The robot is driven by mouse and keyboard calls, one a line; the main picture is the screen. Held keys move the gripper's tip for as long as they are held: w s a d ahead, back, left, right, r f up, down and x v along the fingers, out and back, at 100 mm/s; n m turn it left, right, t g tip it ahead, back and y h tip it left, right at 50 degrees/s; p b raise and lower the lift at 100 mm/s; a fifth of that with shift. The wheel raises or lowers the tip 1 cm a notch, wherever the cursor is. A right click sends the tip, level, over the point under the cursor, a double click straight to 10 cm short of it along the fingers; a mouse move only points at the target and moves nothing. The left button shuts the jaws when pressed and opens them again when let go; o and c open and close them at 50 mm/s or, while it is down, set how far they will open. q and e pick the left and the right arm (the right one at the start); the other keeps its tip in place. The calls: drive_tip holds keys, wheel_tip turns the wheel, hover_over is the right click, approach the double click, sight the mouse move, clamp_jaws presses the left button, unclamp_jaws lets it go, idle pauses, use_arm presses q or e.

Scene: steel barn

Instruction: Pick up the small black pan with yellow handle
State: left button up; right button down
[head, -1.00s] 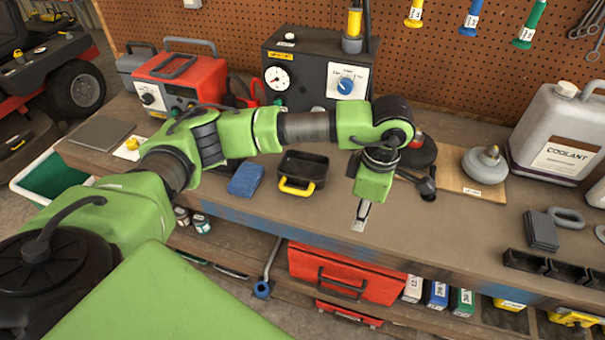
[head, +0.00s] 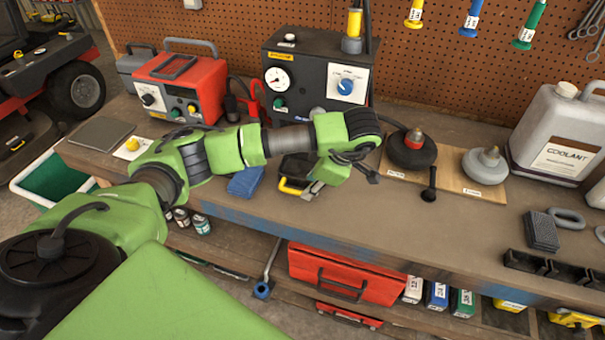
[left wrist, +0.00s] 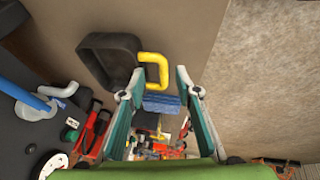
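The small black pan (head: 294,167) with a yellow handle (head: 289,187) sits on the workbench near its front edge, partly hidden behind my left arm. My left gripper (head: 312,191) is just to the right of the handle. In the left wrist view the pan (left wrist: 108,58) lies up and to the left, and its yellow handle (left wrist: 163,70) is just beyond the fingertips. The left fingers (left wrist: 160,88) are spread apart with nothing between them that I can see held. My right gripper is in neither view.
A blue cloth (head: 245,182) lies left of the pan. The red machine (head: 182,88) and black gauge box (head: 312,85) stand behind. Right are a wooden board (head: 459,181) with weighted tools, a coolant jug (head: 556,135) and black metal pieces. The front-middle bench is clear.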

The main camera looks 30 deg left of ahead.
sight(301, 192)
use_arm(q)
drive_tip(key=a+f, duration=0.1)
drive_tip(key=f+p, duration=0.1)
drive_tip(key=a+f+p, duration=0.1)
drive_tip(key=shift+s+a+f, duration=0.3)
drive_tip(key=shift+f, duration=0.05)
drive_tip(key=shift+w+a+f, duration=0.1)
drive_tip(key=shift+f, duration=0.25)
clamp_jaws()
drive_tip(key=shift+r, duration=0.1)
